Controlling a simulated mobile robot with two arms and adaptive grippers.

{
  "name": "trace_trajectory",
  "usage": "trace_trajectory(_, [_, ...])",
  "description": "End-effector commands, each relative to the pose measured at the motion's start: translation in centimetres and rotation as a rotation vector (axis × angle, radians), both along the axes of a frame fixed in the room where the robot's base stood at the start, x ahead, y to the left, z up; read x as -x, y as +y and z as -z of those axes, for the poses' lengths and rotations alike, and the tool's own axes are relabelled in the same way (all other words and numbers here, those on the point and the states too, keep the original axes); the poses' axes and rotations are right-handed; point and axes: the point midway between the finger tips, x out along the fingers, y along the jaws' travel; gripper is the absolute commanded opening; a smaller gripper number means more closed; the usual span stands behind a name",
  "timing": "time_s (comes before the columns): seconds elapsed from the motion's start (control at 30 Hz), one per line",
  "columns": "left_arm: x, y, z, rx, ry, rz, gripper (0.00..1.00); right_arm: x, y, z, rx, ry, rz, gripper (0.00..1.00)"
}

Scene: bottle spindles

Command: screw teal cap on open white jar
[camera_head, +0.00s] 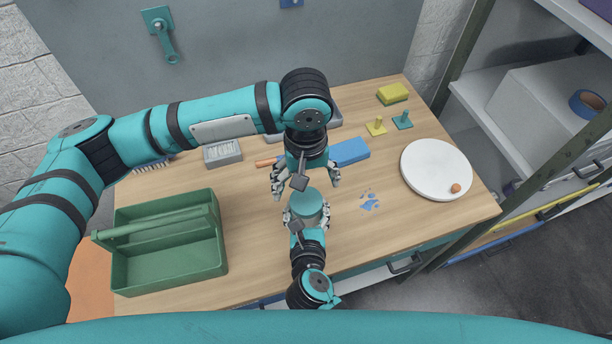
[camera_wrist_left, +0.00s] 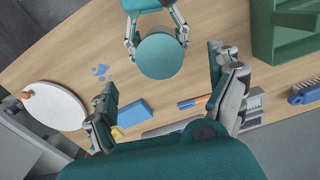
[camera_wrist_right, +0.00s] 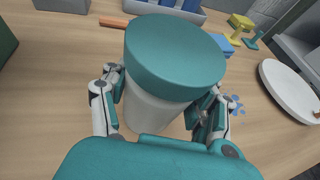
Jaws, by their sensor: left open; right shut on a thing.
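The teal cap (camera_head: 308,204) sits on top of the white jar, which shows below it in the right wrist view (camera_wrist_right: 152,108). My right gripper (camera_head: 307,218) is shut on the jar, one finger on each side, and the jar looks upright. I cannot tell how tightly the cap sits. My left gripper (camera_head: 305,184) is open and empty, just beyond the cap in the head view. In the left wrist view the cap (camera_wrist_left: 160,56) lies ahead of its spread fingers, apart from them. The jar is hidden under the cap there.
A green caddy (camera_head: 166,262) stands at the left of the wooden table. A blue block (camera_head: 350,152), yellow sponge (camera_head: 393,93) and blue splatter (camera_head: 370,202) lie nearby.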

Motion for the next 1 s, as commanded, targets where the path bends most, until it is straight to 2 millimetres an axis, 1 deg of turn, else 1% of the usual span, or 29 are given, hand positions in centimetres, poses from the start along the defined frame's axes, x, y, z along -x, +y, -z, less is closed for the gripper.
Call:
trace_trajectory(0.03, [0.0, 0.0, -0.4, 0.001, -0.001, -0.096, 0.92, 0.0, 0.0, -0.1, 0.000, -0.001, 0.000, 0.00])
trace_trajectory(0.1, [0.0, -0.1, -0.8, 0.002, -0.001, -0.228, 0.92, 0.0, 0.0, -0.1, 0.000, -0.001, 0.000, 0.00])
trace_trajectory(0.2, [0.0, -0.1, -1.2, 0.002, -0.002, -0.383, 0.92, 0.0, 0.0, -0.1, 0.000, -0.001, 0.000, 0.00])
trace_trajectory(0.33, [0.0, -0.1, -1.5, 0.001, -0.002, -0.505, 0.92, 0.0, 0.0, -0.1, 0.000, -0.001, 0.000, 0.00])
trace_trajectory(0.47, [0.0, -0.1, -1.6, 0.001, -0.001, -0.547, 0.92, 0.0, 0.0, -0.1, 0.000, -0.001, 0.000, 0.00])
trace_trajectory(0.77, [0.0, -0.1, -1.5, 0.001, -0.001, -0.546, 0.92, 0.0, 0.0, -0.1, -0.001, -0.001, 0.000, 0.00])
trace_trajectory(0.87, [0.0, 0.0, -0.8, -0.001, 0.001, -0.546, 0.92, 0.0, 0.0, -0.1, -0.001, -0.002, 0.000, 0.00])
trace_trajectory(1.0, [0.1, 0.0, 1.2, -0.002, 0.001, -0.545, 0.92, 0.0, 0.0, -0.1, -0.001, -0.002, 0.000, 0.00])
